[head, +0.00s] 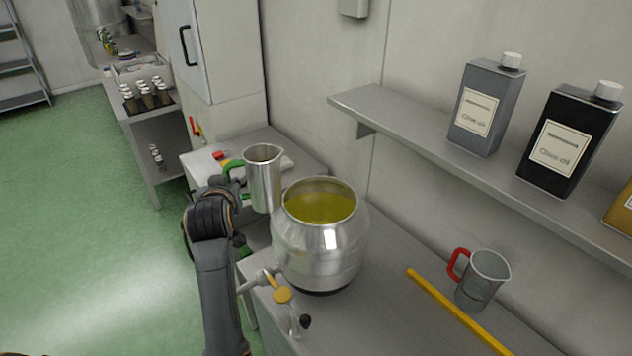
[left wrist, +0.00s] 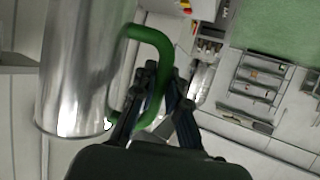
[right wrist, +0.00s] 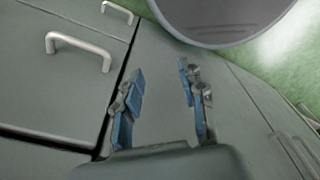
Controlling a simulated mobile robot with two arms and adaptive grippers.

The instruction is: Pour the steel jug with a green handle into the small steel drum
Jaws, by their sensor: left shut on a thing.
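The steel jug with a green handle (head: 265,183) is held nearly upright at the left edge of the small steel drum (head: 318,258). Its mouth is above the drum's rim; I cannot tell whether the jug touches the drum. The drum is open at the top and holds yellow-green oil. My left gripper (head: 240,190) is shut on the jug's green handle. The left wrist view shows the jug's steel wall (left wrist: 75,70) and the fingers around the handle (left wrist: 150,100). My right gripper (right wrist: 163,105) is open and empty in front of grey cabinet fronts.
A tap (head: 283,296) sticks out at the drum's front. A wall shelf (head: 430,133) with oil cans (head: 486,107) runs above.

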